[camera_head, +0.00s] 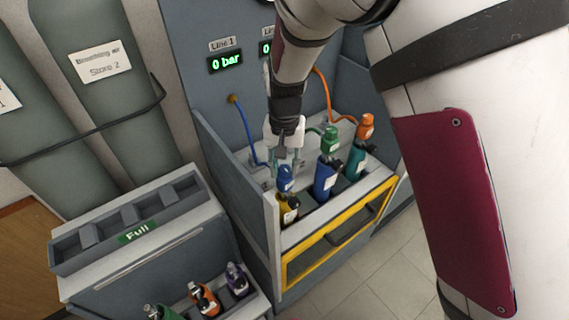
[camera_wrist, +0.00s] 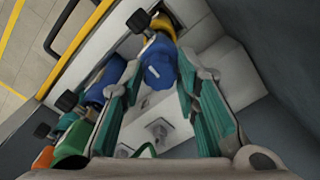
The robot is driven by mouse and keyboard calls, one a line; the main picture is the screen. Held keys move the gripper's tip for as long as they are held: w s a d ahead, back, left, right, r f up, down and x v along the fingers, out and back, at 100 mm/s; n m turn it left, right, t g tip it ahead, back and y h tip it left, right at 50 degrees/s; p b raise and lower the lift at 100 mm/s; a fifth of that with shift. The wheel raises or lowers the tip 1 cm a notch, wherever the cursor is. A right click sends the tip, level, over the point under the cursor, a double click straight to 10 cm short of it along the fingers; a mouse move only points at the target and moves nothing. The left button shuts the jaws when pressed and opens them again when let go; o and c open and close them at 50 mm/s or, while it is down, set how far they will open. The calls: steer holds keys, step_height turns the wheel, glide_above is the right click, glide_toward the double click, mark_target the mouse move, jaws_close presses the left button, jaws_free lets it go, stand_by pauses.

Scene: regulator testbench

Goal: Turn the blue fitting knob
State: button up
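The blue fitting knob (camera_head: 285,178) sits on top of the yellow bottle (camera_head: 288,208) at the near left of the bench rack. It also shows in the wrist view (camera_wrist: 158,64), with the yellow bottle's neck beyond it. My gripper (camera_head: 286,165) points down just above the knob. In the wrist view my gripper (camera_wrist: 156,78) is open, with one teal-padded finger on each side. The knob lies between the fingertips or just past them, and I see no clear contact. A blue hose (camera_head: 246,133) runs down from the panel toward the blue fitting.
A blue bottle (camera_head: 326,178) and a teal bottle (camera_head: 356,160) stand right of the knob, close to my gripper. Green (camera_head: 330,139) and orange (camera_head: 366,127) fittings stand behind. A grey side wall (camera_head: 236,180) bounds the left. The display (camera_head: 227,61) under Line 1 reads 0 bar.

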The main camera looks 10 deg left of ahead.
mark_target(285, 168)
jaws_close()
steer(key=shift+n, duration=1)
steer(key=o, duration=0.7)
jaws_free()
step_height(285, 168, up, 12)
steer(key=shift+r, duration=0.1)
